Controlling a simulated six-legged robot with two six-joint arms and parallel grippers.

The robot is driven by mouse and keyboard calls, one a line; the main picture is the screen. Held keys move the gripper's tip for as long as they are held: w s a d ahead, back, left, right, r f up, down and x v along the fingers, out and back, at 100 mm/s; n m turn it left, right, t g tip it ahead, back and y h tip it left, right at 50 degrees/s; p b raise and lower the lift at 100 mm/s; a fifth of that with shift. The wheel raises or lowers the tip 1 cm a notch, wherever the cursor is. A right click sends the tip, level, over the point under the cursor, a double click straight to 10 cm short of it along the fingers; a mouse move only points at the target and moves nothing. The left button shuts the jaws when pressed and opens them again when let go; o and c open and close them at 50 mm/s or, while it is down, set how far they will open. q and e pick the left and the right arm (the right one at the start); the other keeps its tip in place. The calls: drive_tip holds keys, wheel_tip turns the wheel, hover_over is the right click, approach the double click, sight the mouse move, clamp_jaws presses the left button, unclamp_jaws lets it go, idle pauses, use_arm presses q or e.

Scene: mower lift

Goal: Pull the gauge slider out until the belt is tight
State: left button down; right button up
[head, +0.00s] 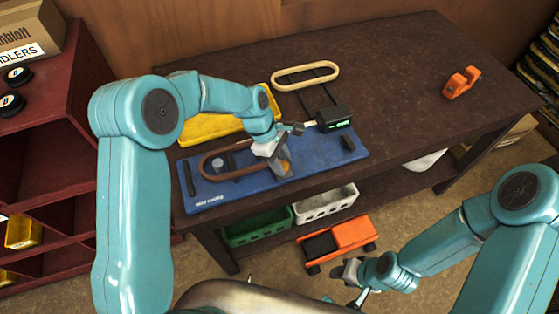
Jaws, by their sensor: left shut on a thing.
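The blue board (318,166) lies along the near edge of the dark workbench. A brown belt loop (203,166) lies on its left half, around a grey round piece (220,163). My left gripper (284,166) is over the board at the belt's right end, shut on a small piece that I take to be the gauge slider; the jaws hide most of it. The belt's right end is also hidden. A black box with a green display (333,118) sits at the board's back edge. My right gripper (352,283) hangs low before the bench, its jaws unclear.
A tan belt loop (305,75) and a yellow tray (215,125) lie behind the board. An orange clamp-like part (461,82) stands at the right. Green (256,229) and white (325,203) bins and an orange machine (340,240) are below. The bench's right half is mostly clear.

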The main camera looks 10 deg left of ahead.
use_arm(q)
drive_tip(key=c, duration=0.8)
unclamp_jaws()
drive_tip(key=shift+s, duration=0.1)
drive_tip(key=shift+a+r, duration=0.1)
drive_tip(key=shift+r, duration=0.05)
drive_tip(key=b+v, duration=0.1)
drive_tip(key=v, duration=1.5)
drive_tip(key=shift+r+b, duration=0.15)
drive_tip(key=shift+b, duration=0.25)
